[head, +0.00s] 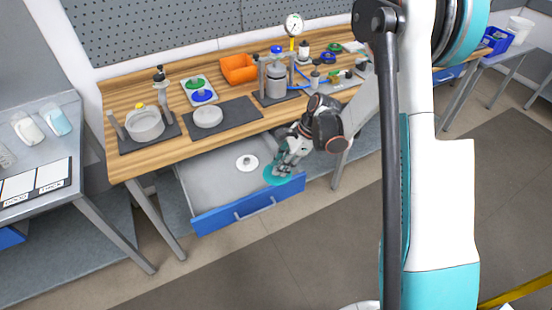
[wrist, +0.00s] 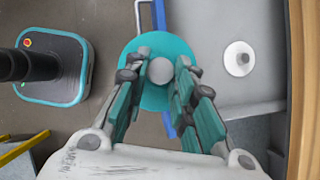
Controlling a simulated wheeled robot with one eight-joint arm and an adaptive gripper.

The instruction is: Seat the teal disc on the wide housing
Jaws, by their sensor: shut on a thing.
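The teal disc (head: 279,178) has a grey round knob on top and shows in the wrist view (wrist: 140,92). My gripper (head: 286,162) is shut on the disc's knob, with one finger each side of it in the wrist view (wrist: 162,72). The disc is at the front right of the open drawer; the gap below it cannot be told. A wide, low grey housing (head: 146,125), probably the wide housing, stands on a dark mat at the bench's left end. A taller, narrower housing (head: 276,84) stands further right.
The open drawer (head: 207,180) holds a white disc with a knob (head: 247,162), also in the wrist view (wrist: 238,68). A light round part (head: 208,118) lies on a dark mat. A tray with green and blue discs (head: 201,95) and an orange bin (head: 239,69) stand behind.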

